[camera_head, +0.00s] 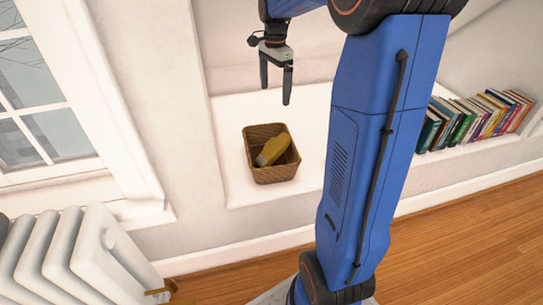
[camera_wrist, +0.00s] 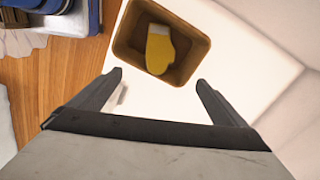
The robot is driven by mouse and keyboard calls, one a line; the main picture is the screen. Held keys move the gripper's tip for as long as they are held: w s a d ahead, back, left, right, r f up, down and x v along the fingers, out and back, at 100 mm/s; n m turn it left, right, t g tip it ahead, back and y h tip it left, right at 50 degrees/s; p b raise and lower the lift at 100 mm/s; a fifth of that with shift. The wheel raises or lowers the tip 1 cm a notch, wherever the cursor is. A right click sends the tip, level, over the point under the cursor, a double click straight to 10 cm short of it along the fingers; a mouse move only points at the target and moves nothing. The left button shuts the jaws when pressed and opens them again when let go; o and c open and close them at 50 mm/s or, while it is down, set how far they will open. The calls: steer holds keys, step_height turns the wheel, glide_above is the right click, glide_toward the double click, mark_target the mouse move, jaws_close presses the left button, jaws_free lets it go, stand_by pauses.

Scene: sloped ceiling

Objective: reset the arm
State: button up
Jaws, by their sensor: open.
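My gripper (camera_head: 276,81) hangs above the white shelf in the head view, its two dark fingers apart and nothing between them. It also shows in the wrist view (camera_wrist: 159,83), open, with the fingertips near the lower edge of a basket. My blue arm crosses the head view from top to bottom and hides part of the shelf. The brown woven basket (camera_head: 275,174) stands on the shelf below my gripper. It also shows at the top of the wrist view (camera_wrist: 188,75). A yellow item (camera_head: 273,149), mitten-shaped in the wrist view (camera_wrist: 158,50), lies in the basket.
The white shelf (camera_head: 235,190) is bare around the basket. A row of books (camera_head: 468,120) stands at the right. A window (camera_head: 45,95) and a white radiator (camera_head: 75,255) are at the left. Wooden floor (camera_head: 465,235) lies below the shelf.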

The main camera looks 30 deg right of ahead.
step_height(320, 180, up, 2)
steer(key=shift+s+a, duration=0.1)
stand_by(0.5)
steer(key=s+a+r+n+t, duration=0.1)
steer(key=s+a+n, duration=0.35)
steer(key=s, duration=0.35)
steer(key=s+a+n+t, duration=0.1)
steer(key=s+a+n, duration=0.3)
steer(key=s+a, duration=0.3)
steer(key=s+a+f+n+t, duration=0.1)
steer(key=s+a+f+n, duration=0.1)
steer(key=s, duration=0.5)
steer(key=s+a+f+n+t, duration=0.1)
steer(key=s+a+f+n, duration=0.1)
steer(key=s+f+n, duration=0.2)
steer(key=s+n, duration=0.3)
steer(key=s, duration=0.1)
steer(key=shift+s+a+f+t, duration=0.25)
steer(key=shift+f+t, duration=0.1)
steer(key=shift+t, duration=0.05)
steer(key=shift+a, duration=0.1)
